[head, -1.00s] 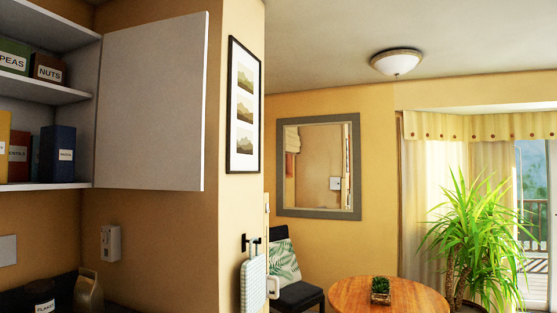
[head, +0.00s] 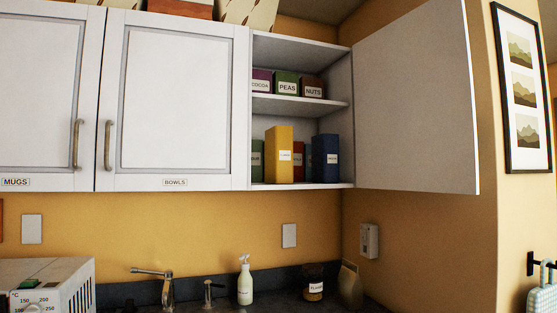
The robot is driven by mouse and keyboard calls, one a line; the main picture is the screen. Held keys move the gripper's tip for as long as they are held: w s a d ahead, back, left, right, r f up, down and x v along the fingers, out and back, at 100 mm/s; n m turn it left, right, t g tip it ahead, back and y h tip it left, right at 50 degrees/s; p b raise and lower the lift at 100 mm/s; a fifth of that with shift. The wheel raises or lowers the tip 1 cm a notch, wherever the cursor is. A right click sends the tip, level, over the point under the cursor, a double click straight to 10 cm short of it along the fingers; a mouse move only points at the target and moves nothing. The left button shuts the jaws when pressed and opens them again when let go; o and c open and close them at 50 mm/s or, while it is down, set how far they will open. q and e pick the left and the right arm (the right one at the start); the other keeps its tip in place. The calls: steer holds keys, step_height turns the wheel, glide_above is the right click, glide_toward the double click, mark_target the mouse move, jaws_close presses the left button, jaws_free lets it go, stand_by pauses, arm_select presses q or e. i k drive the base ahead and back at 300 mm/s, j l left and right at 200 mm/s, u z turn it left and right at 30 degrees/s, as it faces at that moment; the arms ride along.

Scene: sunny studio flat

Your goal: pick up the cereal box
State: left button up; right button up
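An open wall cabinet (head: 300,187) in the middle of the head view holds several labelled boxes. On its lower shelf a tall yellow box (head: 279,145) stands foremost, with a small white label too blurred to read. A green box (head: 257,160) is to its left, a red box (head: 298,155) is partly hidden behind it, and a dark blue box (head: 325,150) is to its right. I cannot tell by label which one is the cereal box. Neither of my grippers is in view.
The cabinet's open door (head: 410,100) stands out to the right. Cocoa, peas (head: 287,87) and nuts boxes sit on the upper shelf. Below are a counter with a soap bottle (head: 245,282), a tap (head: 165,285), a dark jar (head: 313,283) and a toaster oven (head: 50,287).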

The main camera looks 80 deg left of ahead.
mark_target(278, 140)
steer(key=u, duration=2.6)
steer(key=i+l, duration=0.1)
steer(key=l, duration=0.3)
steer(key=l+z, duration=0.15)
steer(key=l, duration=0.3)
steer(key=i+l, duration=0.2)
steer(key=l, duration=0.2)
steer(key=k+z, duration=0.05)
